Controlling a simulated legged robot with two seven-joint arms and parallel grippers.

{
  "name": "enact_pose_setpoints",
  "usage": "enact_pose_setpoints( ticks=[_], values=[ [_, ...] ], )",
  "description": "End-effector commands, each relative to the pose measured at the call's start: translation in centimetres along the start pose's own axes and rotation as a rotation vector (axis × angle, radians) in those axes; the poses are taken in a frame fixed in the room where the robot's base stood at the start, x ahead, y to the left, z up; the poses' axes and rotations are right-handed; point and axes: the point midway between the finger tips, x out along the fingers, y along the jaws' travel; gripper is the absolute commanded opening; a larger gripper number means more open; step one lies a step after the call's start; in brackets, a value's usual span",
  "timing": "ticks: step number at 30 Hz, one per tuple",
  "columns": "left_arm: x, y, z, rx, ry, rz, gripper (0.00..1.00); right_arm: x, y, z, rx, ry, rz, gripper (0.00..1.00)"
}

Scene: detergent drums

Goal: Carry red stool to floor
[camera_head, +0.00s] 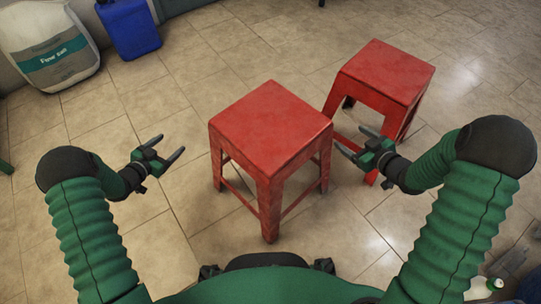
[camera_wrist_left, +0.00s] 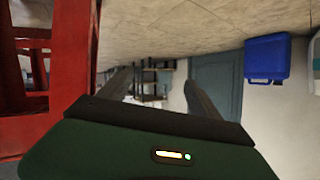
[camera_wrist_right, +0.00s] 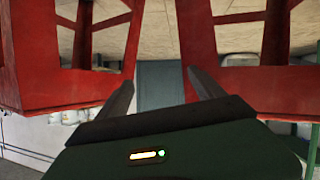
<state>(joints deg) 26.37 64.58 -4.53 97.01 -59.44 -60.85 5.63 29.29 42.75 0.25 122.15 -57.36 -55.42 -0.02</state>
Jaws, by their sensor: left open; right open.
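Two red stools stand upright on the tiled floor (camera_head: 130,215). The nearer red stool (camera_head: 270,130) is in the middle of the head view, between my grippers. The farther red stool (camera_head: 385,75) stands behind it to the right. My left gripper (camera_head: 167,148) is open and empty, left of the nearer stool and apart from it. In the left wrist view, red stool legs (camera_wrist_left: 75,60) fill the left edge. My right gripper (camera_head: 358,155) is open at the nearer stool's right side; contact cannot be told. In the right wrist view, red stool parts (camera_wrist_right: 130,45) show on both sides of its fingers.
A white sack (camera_head: 48,45) and a blue jug (camera_head: 130,28) stand by the wall at the upper left. A small white-and-green item (camera_head: 494,284) lies at the lower right. Open floor lies left of and beyond the stools.

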Motion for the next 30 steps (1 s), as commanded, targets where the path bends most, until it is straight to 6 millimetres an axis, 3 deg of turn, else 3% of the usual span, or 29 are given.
enact_pose_setpoints(
  ticks=[1,3,7,11,20,25,30],
  values=[
    [1.6,2.7,7.0,0.001,0.089,0.074,0.72,1.7,-1.2,5.4,0.009,0.097,-0.051,0.78],
    [1.2,5.9,10.8,-0.002,0.221,0.180,0.72,1.6,-2.5,7.8,0.020,0.241,-0.127,0.78],
    [-0.9,10.3,14.8,-0.032,0.386,0.319,0.72,0.0,-4.3,10.2,0.052,0.426,-0.222,0.78],
    [-2.2,11.8,15.5,-0.050,0.447,0.370,0.72,-1.1,-4.9,10.3,0.065,0.494,-0.258,0.78],
    [-2.1,11.8,15.2,-0.052,0.449,0.373,0.72,-1.0,-5.0,9.9,0.065,0.495,-0.262,0.78],
    [-0.6,12.5,14.4,-0.052,0.450,0.374,0.72,0.6,-5.5,9.1,0.064,0.495,-0.264,0.78],
    [2.2,13.6,12.9,-0.051,0.449,0.373,0.72,3.4,-6.3,7.5,0.064,0.495,-0.264,0.78]
  ],
)
